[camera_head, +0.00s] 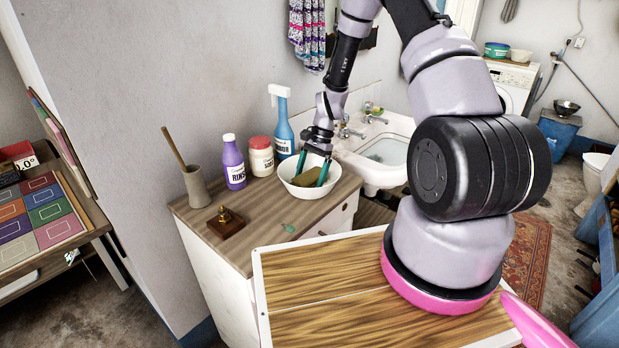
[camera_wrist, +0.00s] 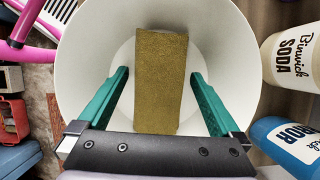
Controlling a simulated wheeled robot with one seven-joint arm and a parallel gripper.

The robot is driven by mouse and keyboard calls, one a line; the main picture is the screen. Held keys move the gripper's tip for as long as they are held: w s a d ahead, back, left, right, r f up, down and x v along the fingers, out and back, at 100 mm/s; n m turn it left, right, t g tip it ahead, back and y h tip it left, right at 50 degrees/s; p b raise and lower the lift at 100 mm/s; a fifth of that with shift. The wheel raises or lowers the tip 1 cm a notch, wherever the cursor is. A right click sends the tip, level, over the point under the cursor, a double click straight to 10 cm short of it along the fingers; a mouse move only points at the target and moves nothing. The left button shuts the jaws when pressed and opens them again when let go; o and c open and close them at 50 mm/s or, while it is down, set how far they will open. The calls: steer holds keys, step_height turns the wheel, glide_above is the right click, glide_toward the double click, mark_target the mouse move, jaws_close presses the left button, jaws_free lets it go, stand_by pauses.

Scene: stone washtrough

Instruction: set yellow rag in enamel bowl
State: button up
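The yellow rag (camera_wrist: 161,75), a mustard-coloured rectangular piece, lies inside the white enamel bowl (camera_head: 311,188) on the wooden counter. In the head view the rag (camera_head: 308,182) shows low in the bowl, partly behind the fingers. The bowl's white inner wall (camera_wrist: 82,45) surrounds the rag in the wrist view. My gripper (camera_head: 312,173) reaches down into the bowl. Its green fingers (camera_wrist: 160,100) are spread, one on each side of the rag, with a gap visible on both sides.
A purple bottle (camera_head: 234,163), a white jar (camera_head: 261,157) and a blue spray bottle (camera_head: 283,130) stand just behind the bowl. A brush in a holder (camera_head: 196,186) and a small wooden block (camera_head: 226,223) stand left. A sink (camera_head: 383,150) is to the right. The front counter is mostly clear.

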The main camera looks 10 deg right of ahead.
steer(key=d+r+n+t+h, duration=0.1)
steer(key=d+r, duration=0.1)
steer(key=r, duration=1)
steer(key=d+r+n+t, duration=0.1)
steer(key=d+r, duration=0.1)
steer(key=r, duration=1.1)
steer(key=s+d+r+n+t+h, duration=0.1)
steer(key=s+r+n+t, duration=0.4)
steer(key=s+r, duration=1.5)
steer(key=s+t, duration=0.2)
steer(key=shift+s+d+t, duration=0.2)
steer(key=shift+d+t, duration=0.1)
steer(key=shift+d, duration=0.1)
